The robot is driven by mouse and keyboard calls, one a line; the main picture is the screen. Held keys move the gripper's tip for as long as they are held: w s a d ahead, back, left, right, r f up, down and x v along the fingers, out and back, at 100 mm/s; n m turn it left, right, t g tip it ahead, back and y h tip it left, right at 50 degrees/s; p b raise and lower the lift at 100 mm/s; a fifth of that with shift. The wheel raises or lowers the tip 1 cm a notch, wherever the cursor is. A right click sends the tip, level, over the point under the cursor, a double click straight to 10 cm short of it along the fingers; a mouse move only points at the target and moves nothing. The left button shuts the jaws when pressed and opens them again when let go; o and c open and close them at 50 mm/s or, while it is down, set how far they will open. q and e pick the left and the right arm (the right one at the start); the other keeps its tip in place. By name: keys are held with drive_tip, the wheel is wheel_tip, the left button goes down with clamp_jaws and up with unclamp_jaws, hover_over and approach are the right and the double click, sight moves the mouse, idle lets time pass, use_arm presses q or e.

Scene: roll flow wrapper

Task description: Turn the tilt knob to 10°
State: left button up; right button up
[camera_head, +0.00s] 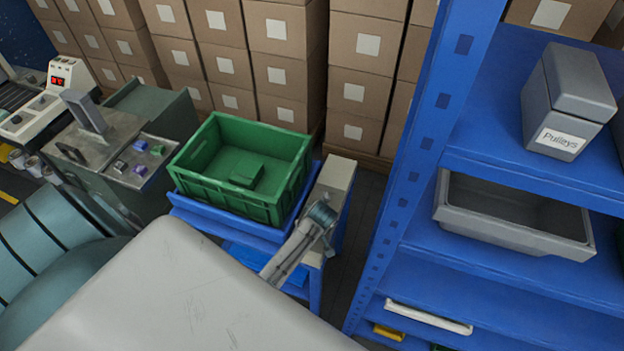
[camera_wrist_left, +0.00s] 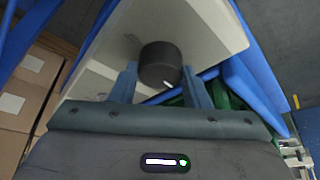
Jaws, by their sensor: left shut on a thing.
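The tilt knob (camera_wrist_left: 160,62) is a round black knob with a short white mark near its lower right edge. It stands out from a pale box (camera_wrist_left: 205,38) in the left wrist view. My left gripper (camera_wrist_left: 163,88) has one finger on each side of the knob and is shut on it. In the head view my left gripper (camera_head: 322,213) is at the near part of the narrow pale box (camera_head: 338,173), and the knob is hidden there. I see no readable angle scale. My right gripper is not in view.
A green crate (camera_head: 290,150) with a green block (camera_head: 246,174) inside stands on a blue stand (camera_head: 185,203), left of the box. Blue shelving (camera_head: 400,200) rises close on the right with a grey bin (camera_head: 515,232). Stacked cartons (camera_head: 285,75) line the back.

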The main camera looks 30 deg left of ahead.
use_arm(q)
drive_tip(key=m+t+h, duration=0.1)
drive_tip(key=m, duration=0.3)
drive_tip(key=shift+a, duration=0.15)
drive_tip(key=m+h, duration=0.1)
drive_tip(key=m, duration=0.3)
drive_tip(key=shift+s+a+m+t+h, duration=0.1)
drive_tip(key=shift+m+t+h, duration=0.3)
drive_tip(key=m+h, duration=0.1)
drive_tip(key=m, duration=0.2)
drive_tip(key=shift+a+m, duration=0.1)
drive_tip(key=shift+m, duration=0.2)
drive_tip(key=shift+m+g+h, duration=0.3)
drive_tip(key=shift+m+h, duration=0.6)
drive_tip(key=shift+m, duration=1.1)
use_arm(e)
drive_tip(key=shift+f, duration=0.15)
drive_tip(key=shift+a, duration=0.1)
use_arm(q)
drive_tip(key=o, duration=1)
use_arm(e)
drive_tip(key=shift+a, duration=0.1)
use_arm(q)
drive_tip(key=shift+a, duration=0.1)
